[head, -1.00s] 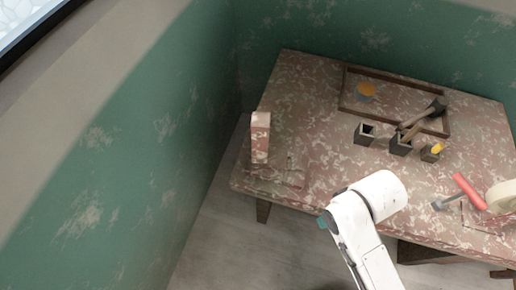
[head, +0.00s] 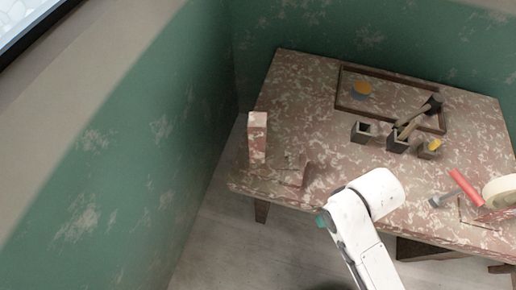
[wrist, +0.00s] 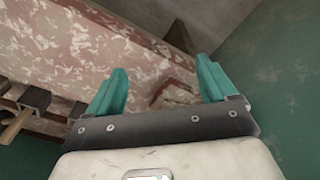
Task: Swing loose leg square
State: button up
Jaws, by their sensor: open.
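A worktable (head: 300,95) with a mottled red-brown and pale top stands in the corner. A wooden leg (head: 261,210) shows under its front left corner; I cannot tell whether it is loose or at what angle it stands. In the wrist view a dark wooden piece (wrist: 180,38), perhaps a table leg, shows beyond the table edge. My gripper (wrist: 162,66) is open and empty, its teal fingers spread above the tabletop. A small red-edged piece (wrist: 172,92) shows between the fingers, farther off. In the head view my gripper is not clearly seen.
A mottled block (head: 258,137) stands at the table's left edge, beside a low flat piece (head: 293,170). Dark square holders (head: 398,142), a wooden tray frame (head: 338,92), a red-handled tool (head: 465,188) and a pale roll (head: 500,192) occupy the right. Green walls close the corner.

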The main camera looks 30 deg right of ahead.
aim_at(258, 126)
jog(key=shift+c, duration=0.6)
jog(key=w+d+n+t+h+b, duration=0.2)
jog(key=w+n+h, duration=0.3)
jog(key=w+n, duration=0.15)
jog(key=w+d+n+t+h+b, duration=0.2)
jog(key=w+n+t+h, duration=0.15)
jog(key=w+n, duration=0.3)
jog(key=w+a+r+n+t+b, duration=0.1)
jog(key=w+a+n+t, duration=0.2)
jog(key=a+n, duration=0.2)
jog(key=w+a+r+n+t+b, duration=0.1)
jog(key=w+a+n+t, duration=0.1)
jog(key=a+n, duration=0.3)
jog(key=w+a+r+n+t+h, duration=0.1)
jog(key=w+a+n+t, duration=0.2)
jog(key=n, duration=0.4)
jog(key=shift+w+a+n+t+b, duration=0.2)
jog(key=shift+w+a, duration=0.2)
jog(key=shift+a, duration=0.15)
jog(key=shift+w+a+n+t+b, duration=0.1)
jog(key=shift+w+a+t+b, duration=0.1)
jog(key=shift+w+a, duration=0.25)
jog(key=p+x, duration=0.1)
jog(key=x, duration=0.9)
jog(key=shift+f, duration=0.15)
jog(key=shift+c, duration=0.3)
